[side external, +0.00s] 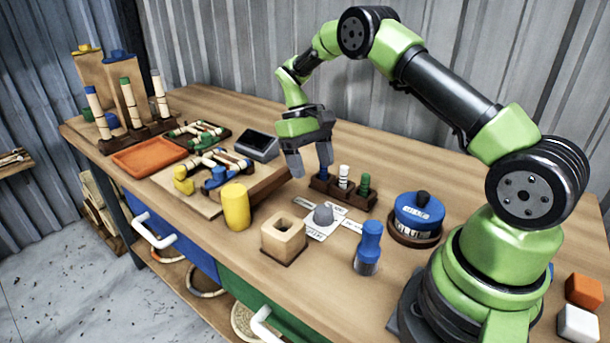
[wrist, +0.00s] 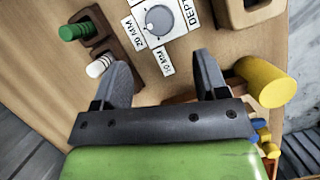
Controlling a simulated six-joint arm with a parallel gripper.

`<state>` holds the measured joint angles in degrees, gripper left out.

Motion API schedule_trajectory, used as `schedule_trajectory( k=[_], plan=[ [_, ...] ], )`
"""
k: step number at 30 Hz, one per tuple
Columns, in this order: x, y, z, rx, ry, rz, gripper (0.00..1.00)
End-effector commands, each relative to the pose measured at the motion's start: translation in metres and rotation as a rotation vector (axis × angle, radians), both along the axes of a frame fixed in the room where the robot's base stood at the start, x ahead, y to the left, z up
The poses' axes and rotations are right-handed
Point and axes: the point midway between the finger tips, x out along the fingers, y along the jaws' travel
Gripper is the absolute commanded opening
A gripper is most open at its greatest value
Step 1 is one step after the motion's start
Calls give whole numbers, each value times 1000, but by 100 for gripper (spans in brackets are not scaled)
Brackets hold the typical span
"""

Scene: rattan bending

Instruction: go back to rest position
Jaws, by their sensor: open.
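My gripper (side external: 311,163) is open and empty, above the bench in the middle of the side view. Its fingers point down. In the wrist view the two fingers of my gripper (wrist: 160,72) are spread wide with nothing between them. In the side view the fingers hang beside a dark rack (side external: 326,185) with blue, white (side external: 344,176) and green pegs. The finger on the right overlaps the blue peg in the picture; I cannot tell whether they touch. My arm arches up and over from its base at the right.
A grey dial (side external: 323,214) on a white card, a wooden block with a hole (side external: 284,238), a yellow cylinder (side external: 236,207), a blue bottle (side external: 368,247) and a blue round container (side external: 418,214) stand nearby. An orange tray (side external: 149,156) and peg stands are farther left.

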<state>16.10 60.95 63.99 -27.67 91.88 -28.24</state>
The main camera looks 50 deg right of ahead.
Motion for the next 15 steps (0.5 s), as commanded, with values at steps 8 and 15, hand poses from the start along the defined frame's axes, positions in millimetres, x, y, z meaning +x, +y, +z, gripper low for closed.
schedule_trajectory(
  k=[8, 15],
  plan=[
    [-6, 29, 86, -28, -196, -5, 67],
    [-45, 65, 161, -34, -424, -28, 67]
  ],
)
